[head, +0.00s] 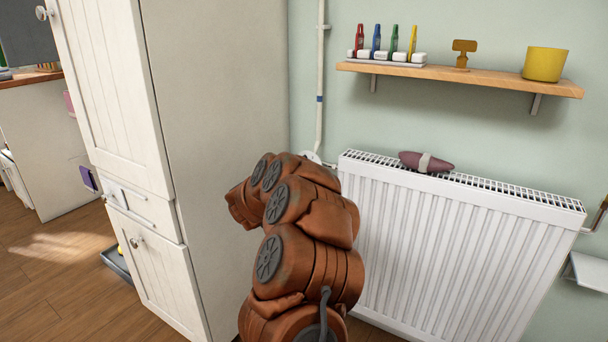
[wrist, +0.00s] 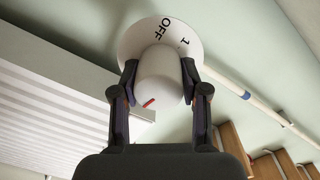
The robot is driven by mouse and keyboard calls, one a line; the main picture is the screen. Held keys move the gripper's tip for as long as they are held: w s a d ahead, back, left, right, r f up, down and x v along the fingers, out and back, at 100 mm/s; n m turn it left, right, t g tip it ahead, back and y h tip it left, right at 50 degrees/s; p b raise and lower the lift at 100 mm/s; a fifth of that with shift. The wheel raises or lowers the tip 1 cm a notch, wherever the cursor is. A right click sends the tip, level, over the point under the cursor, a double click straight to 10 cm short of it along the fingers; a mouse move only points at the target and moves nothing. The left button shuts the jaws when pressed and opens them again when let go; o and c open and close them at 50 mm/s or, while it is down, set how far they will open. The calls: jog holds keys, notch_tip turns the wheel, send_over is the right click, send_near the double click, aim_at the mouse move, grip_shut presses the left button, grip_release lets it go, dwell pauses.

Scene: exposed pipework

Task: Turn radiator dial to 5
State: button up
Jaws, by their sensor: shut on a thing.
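The radiator dial is a white round knob (wrist: 158,78) in front of a white disc (wrist: 185,35). The disc shows "OFF" and "1" in black; its other marks are hidden behind the knob. A short red mark (wrist: 149,102) shows on the knob's near end, towards the lower left. My gripper (wrist: 158,82) has one finger on each side of the knob and is shut on it. In the head view, a bit of the white disc (head: 312,157) shows above my arm at the radiator's left end. My arm hides the gripper there.
A tall white cabinet (head: 220,130) stands close on the left. A vertical pipe (head: 320,90) and a wooden shelf (head: 470,78) are above.

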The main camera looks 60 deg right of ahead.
jog(key=m+b, duration=0.2)
jog(key=m, duration=0.1)
jog(key=shift+f+m, duration=0.15)
jog(key=shift+m, duration=0.25)
jog(key=shift+s+m+b, duration=0.1)
jog(key=shift+m+b, duration=0.5)
jog(key=shift+b, duration=0.05)
jog(key=shift+d, duration=0.1)
jog(key=o, duration=1.1)
jog(key=shift+o, duration=0.2)
